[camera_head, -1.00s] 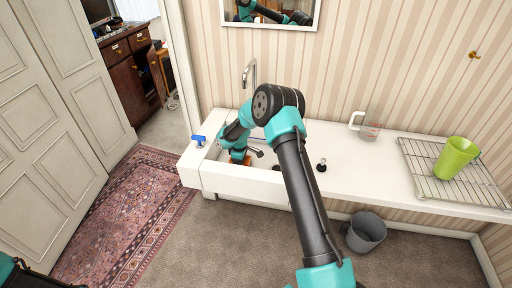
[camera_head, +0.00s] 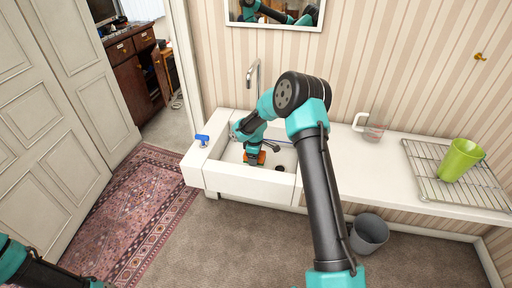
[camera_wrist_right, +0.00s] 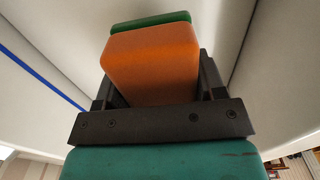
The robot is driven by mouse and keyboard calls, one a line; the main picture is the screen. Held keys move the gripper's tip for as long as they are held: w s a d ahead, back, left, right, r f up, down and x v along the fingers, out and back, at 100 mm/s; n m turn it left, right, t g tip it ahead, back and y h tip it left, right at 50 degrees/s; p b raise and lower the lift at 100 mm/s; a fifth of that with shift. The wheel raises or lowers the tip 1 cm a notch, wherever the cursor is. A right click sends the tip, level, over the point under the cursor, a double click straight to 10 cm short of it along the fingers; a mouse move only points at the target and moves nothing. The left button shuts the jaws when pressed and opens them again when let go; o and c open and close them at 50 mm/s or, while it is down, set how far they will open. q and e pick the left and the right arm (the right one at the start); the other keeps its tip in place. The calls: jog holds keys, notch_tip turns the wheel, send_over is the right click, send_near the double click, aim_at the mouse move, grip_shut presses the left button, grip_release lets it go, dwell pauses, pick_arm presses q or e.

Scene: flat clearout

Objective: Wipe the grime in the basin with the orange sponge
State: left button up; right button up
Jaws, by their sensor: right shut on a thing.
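The orange sponge (camera_wrist_right: 152,62) has a green layer on its far side and sits between the dark fingers of my right gripper (camera_wrist_right: 155,90) in the right wrist view. In the head view my right gripper (camera_head: 255,152) reaches down into the white basin (camera_head: 245,183), and a bit of the orange sponge (camera_head: 257,159) shows below it, low in the basin. I cannot tell whether the sponge touches the basin floor. I see no clear grime on the visible part of the floor; my arm hides some of it. My left arm shows at the bottom left, but its gripper is out of view.
A tap (camera_head: 254,72) rises behind the basin. A blue-handled item (camera_head: 202,139) lies on the left rim. A grey bin (camera_head: 369,234) is below.

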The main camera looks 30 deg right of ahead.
jog(key=shift+r, duration=1.9)
jog(key=shift+a, duration=0.1)
